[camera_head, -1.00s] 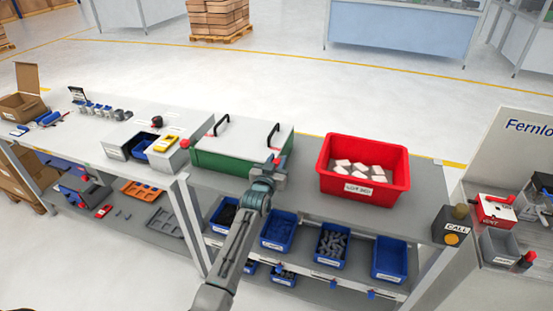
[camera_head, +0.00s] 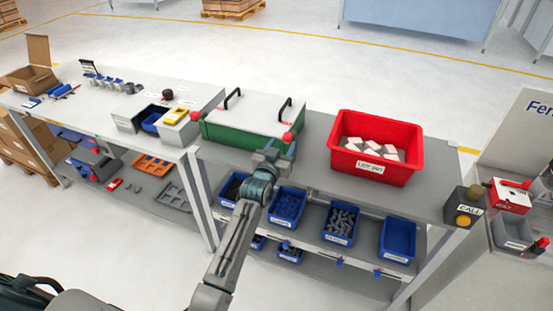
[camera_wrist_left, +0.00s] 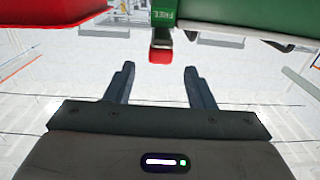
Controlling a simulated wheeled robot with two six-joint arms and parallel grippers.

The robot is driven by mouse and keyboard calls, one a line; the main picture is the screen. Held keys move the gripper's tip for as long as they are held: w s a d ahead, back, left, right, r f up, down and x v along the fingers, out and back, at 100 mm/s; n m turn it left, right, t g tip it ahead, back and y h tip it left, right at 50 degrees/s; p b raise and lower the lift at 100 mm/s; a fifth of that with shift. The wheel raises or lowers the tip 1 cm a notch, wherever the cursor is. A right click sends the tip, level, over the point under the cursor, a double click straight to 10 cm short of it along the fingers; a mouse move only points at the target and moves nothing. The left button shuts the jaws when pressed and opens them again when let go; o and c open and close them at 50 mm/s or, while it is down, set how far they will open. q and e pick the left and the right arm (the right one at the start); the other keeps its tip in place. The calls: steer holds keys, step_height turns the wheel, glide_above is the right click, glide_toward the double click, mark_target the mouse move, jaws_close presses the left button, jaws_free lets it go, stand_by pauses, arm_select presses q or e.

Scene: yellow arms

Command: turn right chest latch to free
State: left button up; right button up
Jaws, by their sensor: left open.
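The green chest (camera_head: 240,138) with a pale lid and two black handles stands on the workbench. Its right latch (camera_head: 288,137) has a red end at the front right corner; the left latch (camera_head: 195,115) also has a red end. My left gripper (camera_head: 282,150) is right by the right latch, partly hiding it. In the left wrist view, the open fingers (camera_wrist_left: 160,82) are empty, with the red latch end (camera_wrist_left: 160,56) just beyond and between their tips. A green "FREE" label (camera_wrist_left: 164,14) shows beside the latch. My right gripper is not in view.
A red bin (camera_head: 342,160) with white items stands right of the chest. A grey box (camera_head: 125,124) with a yellow item is to its left. Blue bins (camera_head: 288,205) fill the shelf below. A call button box (camera_head: 464,212) sits at the bench's right end.

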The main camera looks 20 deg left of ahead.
arm_select(q)
steer(key=s+b, duration=0.1)
steer(key=s, duration=0.4)
stand_by(0.3)
